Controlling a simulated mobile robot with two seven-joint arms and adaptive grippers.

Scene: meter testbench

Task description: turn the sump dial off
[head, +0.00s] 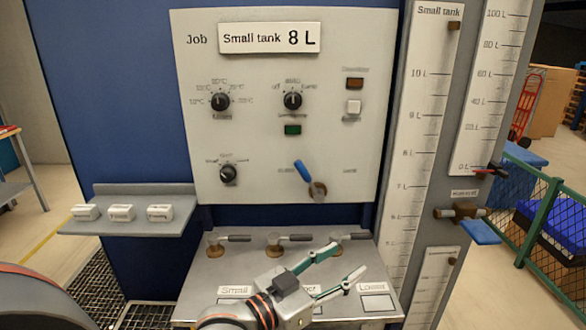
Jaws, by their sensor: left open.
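The control panel (240,155) is a pale upright board. Its upper middle black dial (292,101) has "off" at its upper left and what reads like "auto" above; its name is too blurred to read, so I cannot confirm it is the sump dial. Its pointer seems to point roughly up. A dial with temperature marks (221,101) is to its left, and a third black dial (228,173) is lower left. My left gripper (350,258) is open and empty, over the lower shelf, well below the dials. My right gripper is not in view.
A blue-handled lever (305,172) sticks out at lower right of the panel. Several small valves with dark handles (275,243) stand on the sloped shelf (205,290) beside my gripper. Tall scales (425,130) stand at the right. The space before the upper dials is clear.

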